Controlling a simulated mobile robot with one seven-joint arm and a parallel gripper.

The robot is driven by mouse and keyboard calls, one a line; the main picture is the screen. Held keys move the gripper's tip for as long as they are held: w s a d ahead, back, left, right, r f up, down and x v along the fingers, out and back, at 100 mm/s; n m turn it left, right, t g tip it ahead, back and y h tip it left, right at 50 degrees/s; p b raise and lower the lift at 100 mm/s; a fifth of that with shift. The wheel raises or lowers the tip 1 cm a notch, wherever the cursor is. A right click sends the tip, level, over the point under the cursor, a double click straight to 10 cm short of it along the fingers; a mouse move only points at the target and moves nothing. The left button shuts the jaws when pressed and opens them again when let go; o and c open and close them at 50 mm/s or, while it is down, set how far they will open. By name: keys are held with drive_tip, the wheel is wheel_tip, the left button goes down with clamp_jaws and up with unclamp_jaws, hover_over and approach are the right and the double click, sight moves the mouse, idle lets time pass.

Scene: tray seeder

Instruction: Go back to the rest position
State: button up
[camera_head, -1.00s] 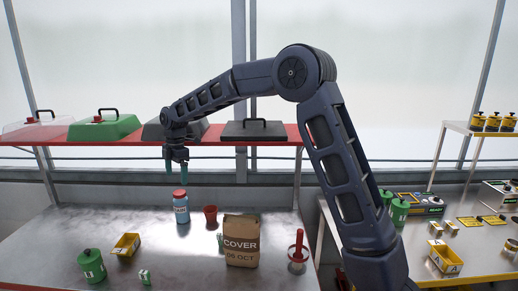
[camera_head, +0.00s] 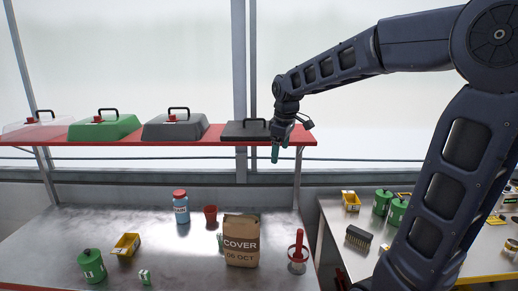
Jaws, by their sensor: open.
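My gripper (camera_head: 281,152) hangs in front of the right end of the red shelf (camera_head: 160,143). It points down with its green fingertips just below the shelf edge. It is open and I see nothing held in it. My arm reaches in from the right side of the picture. From this angle the two fingers overlap, so the gap between them is hard to see.
The shelf carries several handled covers, including a green one (camera_head: 106,125). On the metal bench below stand a blue bottle (camera_head: 181,209), a red pot (camera_head: 210,215), a paper bag (camera_head: 241,241) and a red-handled tool (camera_head: 298,250).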

drive_tip(key=s+d+f+m+t, duration=0.1)
drive_tip(key=s+d+f+m, duration=0.1)
drive_tip(key=s+d+m, duration=0.4)
drive_tip(key=s+d+f+m+t, duration=0.1)
drive_tip(key=s+d+f+m, duration=0.2)
drive_tip(key=s+d+m, duration=0.4)
drive_tip(key=s+d, duration=0.4)
drive_tip(key=d, duration=0.3)
drive_tip(key=shift+d+h, duration=0.4)
drive_tip(key=shift+s, duration=0.1)
